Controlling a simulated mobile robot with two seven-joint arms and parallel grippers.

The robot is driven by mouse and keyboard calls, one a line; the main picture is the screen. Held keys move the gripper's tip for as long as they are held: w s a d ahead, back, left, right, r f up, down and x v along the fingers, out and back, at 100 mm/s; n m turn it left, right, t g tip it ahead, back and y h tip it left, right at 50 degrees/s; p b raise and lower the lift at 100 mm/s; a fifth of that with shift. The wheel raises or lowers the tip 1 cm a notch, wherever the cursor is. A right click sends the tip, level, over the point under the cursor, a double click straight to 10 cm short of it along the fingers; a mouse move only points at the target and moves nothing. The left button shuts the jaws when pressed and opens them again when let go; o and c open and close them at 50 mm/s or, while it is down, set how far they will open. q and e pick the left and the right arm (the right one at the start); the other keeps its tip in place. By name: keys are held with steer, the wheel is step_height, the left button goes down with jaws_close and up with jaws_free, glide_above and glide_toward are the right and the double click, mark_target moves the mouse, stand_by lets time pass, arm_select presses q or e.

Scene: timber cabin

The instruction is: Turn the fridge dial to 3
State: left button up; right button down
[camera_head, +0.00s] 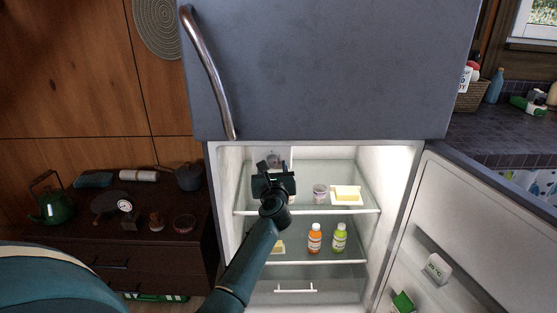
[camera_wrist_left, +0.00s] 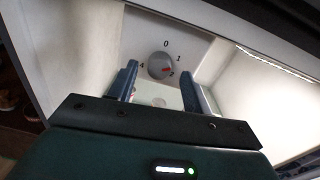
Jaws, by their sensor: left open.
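The fridge dial (camera_wrist_left: 158,65) is a round grey knob on the pale inner back wall of the fridge. Its red mark points to the lower right, close to the 2. The digits 0, 1, 2 and 4 show around it; the 3 is hidden. My left gripper (camera_wrist_left: 161,78) is open, with its two blue fingers on either side of the dial's lower part; I cannot tell whether they touch it. In the head view my left gripper (camera_head: 270,168) reaches into the open fridge (camera_head: 230,185) and mostly covers the dial (camera_head: 273,157). My right gripper is not in view.
The fridge door (camera_head: 470,235) stands open at the right. Below the dial, a butter dish (camera_head: 346,193) and a small cup (camera_head: 320,194) stand on the glass shelf. An orange bottle (camera_head: 315,239) and a green bottle (camera_head: 339,238) stand lower. The closed freezer door (camera_head: 330,70) overhangs above.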

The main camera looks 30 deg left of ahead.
arm_select(q)
steer(key=shift+w+a, duration=0.35)
steer(key=shift+w, duration=0.15)
steer(key=shift+s, duration=0.1)
steer(key=shift+c, duration=0.4)
steer(key=shift+r, duration=0.1)
steer(key=c, duration=0.9)
